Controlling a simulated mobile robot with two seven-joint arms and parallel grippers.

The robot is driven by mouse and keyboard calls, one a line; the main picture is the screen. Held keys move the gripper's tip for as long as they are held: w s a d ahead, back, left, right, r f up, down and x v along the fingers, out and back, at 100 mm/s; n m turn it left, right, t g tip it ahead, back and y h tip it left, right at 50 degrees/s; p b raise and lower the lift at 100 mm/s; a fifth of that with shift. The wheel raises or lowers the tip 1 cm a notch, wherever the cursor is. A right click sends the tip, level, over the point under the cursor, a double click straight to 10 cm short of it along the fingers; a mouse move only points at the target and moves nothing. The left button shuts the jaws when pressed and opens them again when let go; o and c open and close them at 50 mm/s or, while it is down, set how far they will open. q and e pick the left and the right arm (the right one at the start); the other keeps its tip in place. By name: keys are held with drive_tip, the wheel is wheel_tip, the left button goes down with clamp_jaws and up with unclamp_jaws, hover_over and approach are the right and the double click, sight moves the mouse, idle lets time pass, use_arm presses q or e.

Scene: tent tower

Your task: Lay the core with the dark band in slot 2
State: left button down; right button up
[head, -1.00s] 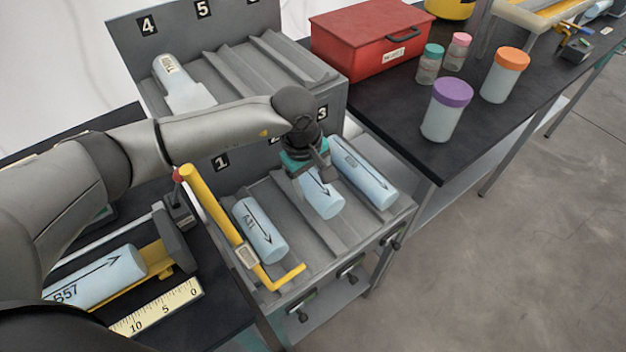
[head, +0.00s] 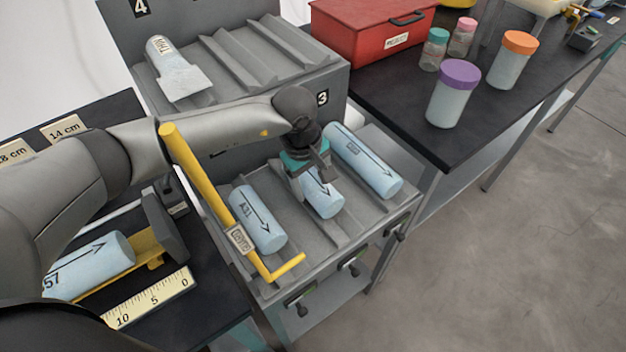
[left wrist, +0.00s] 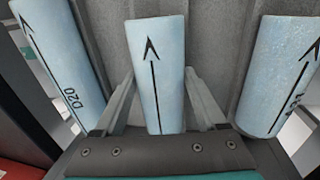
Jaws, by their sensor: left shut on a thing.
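My left gripper (head: 308,170) is shut on a pale blue core (head: 324,200) in the middle channel of the lower grey rack (head: 335,238), between two other cores. The held core bears a black arrow; its far part is hidden by the gripper, and I see no dark band on it. In the left wrist view the fingers (left wrist: 160,100) stand on either side of this core (left wrist: 157,45). Core A31 (head: 257,220) lies in the left channel. Another core (head: 365,160) lies in the right channel, by label 3; it reads D20 in the left wrist view (left wrist: 62,60). My right gripper is not in view.
A yellow bar (head: 200,185) stands over the rack's left side. Core 57 (head: 90,265) lies on a yellow cradle beside a ruler (head: 150,297). The upper rack (head: 240,65) holds one core (head: 172,65). A red box (head: 365,35) and lidded jars stand on the right bench (head: 420,135).

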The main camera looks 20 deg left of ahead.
use_arm(q)
drive_tip(key=shift+f+b, duration=0.25)
drive_tip(key=shift+b, duration=0.1)
idle(0.5)
unclamp_jaws()
drive_tip(key=shift+f, duration=0.1)
wheel_tip(320, 180, up, 15)
drive_tip(key=s+a+p, duration=0.1)
drive_tip(key=s+p, duration=0.1)
drive_tip(key=shift+a, duration=0.25)
drive_tip(key=shift+r, duration=0.2)
idle(0.3)
